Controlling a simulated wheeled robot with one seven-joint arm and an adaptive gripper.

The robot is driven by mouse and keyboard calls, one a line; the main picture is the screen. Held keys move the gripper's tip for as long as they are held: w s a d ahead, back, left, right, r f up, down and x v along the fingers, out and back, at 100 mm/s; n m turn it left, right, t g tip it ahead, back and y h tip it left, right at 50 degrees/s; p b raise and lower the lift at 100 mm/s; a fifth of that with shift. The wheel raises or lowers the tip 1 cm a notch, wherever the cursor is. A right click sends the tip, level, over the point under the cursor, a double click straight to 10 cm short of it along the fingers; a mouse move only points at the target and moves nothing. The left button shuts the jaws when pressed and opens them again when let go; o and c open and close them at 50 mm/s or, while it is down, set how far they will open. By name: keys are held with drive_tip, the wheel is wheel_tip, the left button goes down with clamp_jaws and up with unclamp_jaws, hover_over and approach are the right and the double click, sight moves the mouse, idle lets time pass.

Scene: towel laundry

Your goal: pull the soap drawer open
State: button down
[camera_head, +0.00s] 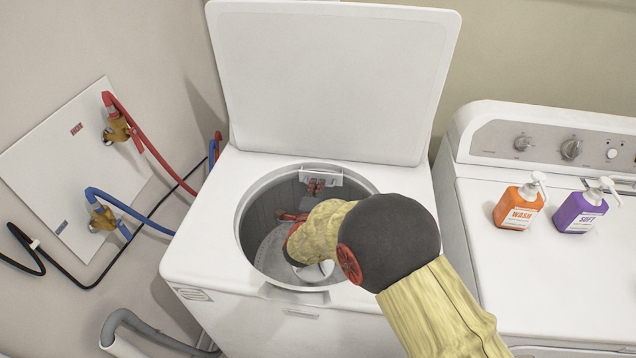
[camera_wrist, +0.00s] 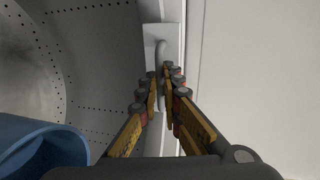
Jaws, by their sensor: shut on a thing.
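The soap drawer (camera_head: 338,180) is a small white front at the back rim of the open washer's tub. In the wrist view its white front (camera_wrist: 151,36) carries a grey upright handle (camera_wrist: 160,52). My gripper (camera_head: 316,184) reaches into the tub from the front right, with its fingertips at the drawer. In the wrist view my gripper (camera_wrist: 162,90) has its fingers closed around the lower part of the handle, which they partly hide. I cannot tell how far the drawer stands out from the rim.
The washer lid (camera_head: 330,80) stands raised behind. The perforated tub wall (camera_wrist: 100,60) is close beside my fingers, and a blue rounded thing (camera_wrist: 40,145) sits at lower left. Orange (camera_head: 518,208) and purple (camera_head: 583,211) bottles stand on the right-hand machine. Hoses (camera_head: 150,145) are at left.

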drive_tip(key=shift+f, duration=0.1)
drive_tip(key=c, duration=2.1)
unclamp_jaws()
drive_tip(key=shift+o, duration=0.6)
drive_tip(key=v, duration=1.2)
